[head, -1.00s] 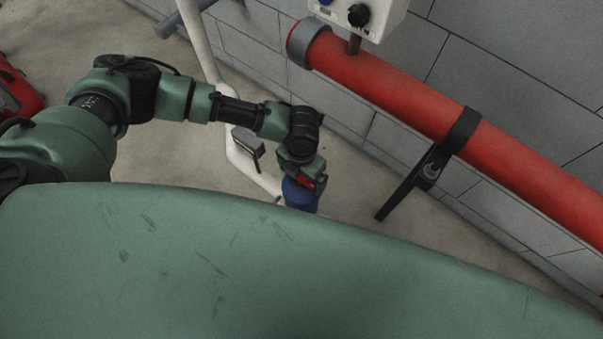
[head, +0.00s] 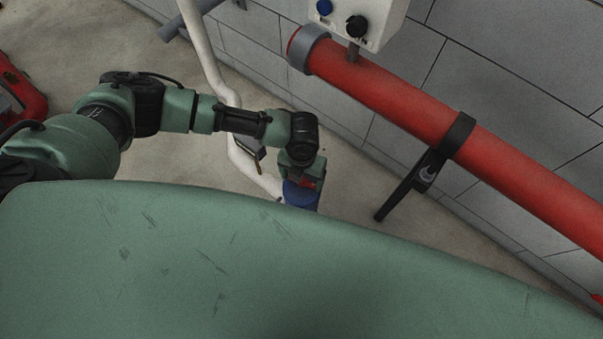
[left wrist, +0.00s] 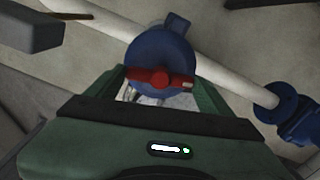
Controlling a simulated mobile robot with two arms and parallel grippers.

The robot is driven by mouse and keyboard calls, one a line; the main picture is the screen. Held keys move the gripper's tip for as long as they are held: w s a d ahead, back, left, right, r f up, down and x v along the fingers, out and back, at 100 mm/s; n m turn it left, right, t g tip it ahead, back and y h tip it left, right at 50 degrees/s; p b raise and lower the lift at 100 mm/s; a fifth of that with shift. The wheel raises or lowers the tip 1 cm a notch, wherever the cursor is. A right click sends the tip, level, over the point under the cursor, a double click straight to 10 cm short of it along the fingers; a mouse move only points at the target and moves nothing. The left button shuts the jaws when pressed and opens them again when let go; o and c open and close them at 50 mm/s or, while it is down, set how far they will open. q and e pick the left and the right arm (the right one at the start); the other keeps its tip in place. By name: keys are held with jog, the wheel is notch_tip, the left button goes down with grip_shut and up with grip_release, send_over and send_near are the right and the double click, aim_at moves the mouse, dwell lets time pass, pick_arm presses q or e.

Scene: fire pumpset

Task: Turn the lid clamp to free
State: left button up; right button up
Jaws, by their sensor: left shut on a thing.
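The lid clamp is a red bar (left wrist: 160,78) across the front of a round blue housing (left wrist: 160,50) in the left wrist view. The bar lies nearly level, with a paler tip at its right end. My left gripper (left wrist: 161,84) has one finger on each side of the bar and is shut on it. In the head view my left gripper (head: 303,178) points down at the blue housing (head: 299,195). Only a speck of red shows there, and my green body hides the lower part. My right gripper is not in view.
A white pipe (head: 204,52) runs down to the blue housing. A thick red pipe (head: 395,98) on a black bracket (head: 415,183) runs along the block wall at right. A white control box (head: 372,18) stands above it. A grey block (left wrist: 30,28) is near the wrist, upper left.

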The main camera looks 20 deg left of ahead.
pick_arm(q)
jog(key=n+p, duration=0.1)
jog(key=n, duration=0.1)
jog(key=n+p, duration=0.1)
jog(key=shift+r+n, duration=0.2)
jog(key=shift+n, duration=0.2)
jog(key=n+p, duration=0.3)
jog(key=n, duration=0.1)
jog(key=shift+n, duration=0.3)
jog(key=n+p, duration=0.2)
jog(key=n, duration=0.2)
jog(key=shift+w+a, duration=0.1)
jog(key=shift+a, duration=0.05)
jog(key=shift+f+n+p, duration=0.1)
jog(key=shift+n+p, duration=0.55)
jog(key=shift+n, duration=0.65)
jog(key=shift+a, duration=0.1)
jog(key=o, duration=1.3)
